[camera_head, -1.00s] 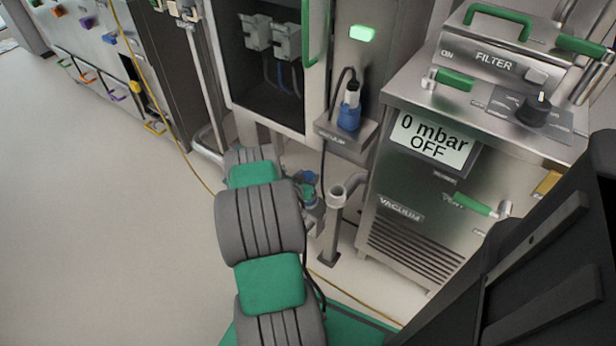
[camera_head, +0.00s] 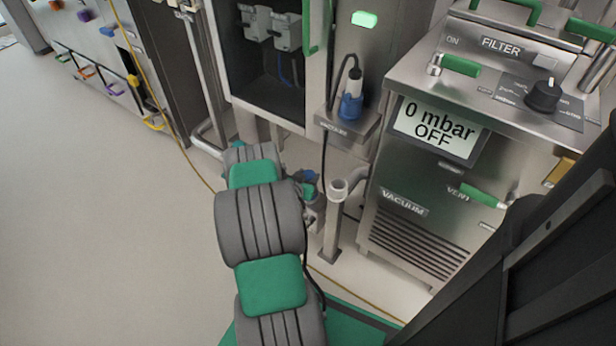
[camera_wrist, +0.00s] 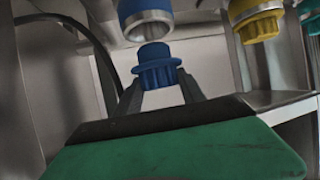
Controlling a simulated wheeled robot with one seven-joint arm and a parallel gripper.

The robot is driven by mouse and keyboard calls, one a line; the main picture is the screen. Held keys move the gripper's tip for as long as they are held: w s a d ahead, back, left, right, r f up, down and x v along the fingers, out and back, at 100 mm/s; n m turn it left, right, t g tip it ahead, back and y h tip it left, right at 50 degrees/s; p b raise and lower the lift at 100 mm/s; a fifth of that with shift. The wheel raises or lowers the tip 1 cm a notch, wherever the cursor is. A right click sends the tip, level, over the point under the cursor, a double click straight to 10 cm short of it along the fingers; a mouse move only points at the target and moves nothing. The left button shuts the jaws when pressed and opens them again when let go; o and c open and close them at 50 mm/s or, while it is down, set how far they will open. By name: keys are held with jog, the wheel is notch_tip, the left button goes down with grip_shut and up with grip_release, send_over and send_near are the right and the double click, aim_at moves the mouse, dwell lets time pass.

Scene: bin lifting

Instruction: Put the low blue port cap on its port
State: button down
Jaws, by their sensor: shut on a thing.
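In the wrist view my gripper (camera_wrist: 162,95) is shut on the blue port cap (camera_wrist: 154,70), which stands upright between the two dark fingers. A blue-banded port (camera_wrist: 146,22) with a bare metal rim hangs down just above the cap. A small gap seems to show between the cap's top and the port's rim, so they look apart. In the head view the gripper end is mostly hidden behind my arm; a bit of blue (camera_head: 309,177) shows beside it.
A yellow cap (camera_wrist: 260,28) sits to the right of the blue port, with a teal one (camera_wrist: 311,18) at the edge. A metal post with an elbow pipe (camera_head: 338,190) stands close right of my arm. The vacuum cabinet (camera_head: 403,204) is farther right.

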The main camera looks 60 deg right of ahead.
jog(key=shift+f+b, duration=1.1)
jog(key=shift+f+b, duration=0.65)
jog(key=shift+b, duration=0.1)
jog(key=shift+f+b, duration=0.3)
jog(key=shift+b, duration=0.1)
jog(key=shift+f, duration=0.1)
dwell(0.4)
jog(key=c, duration=0.6)
grip_release()
jog(key=shift+f, duration=0.1)
jog(key=shift+a, duration=0.15)
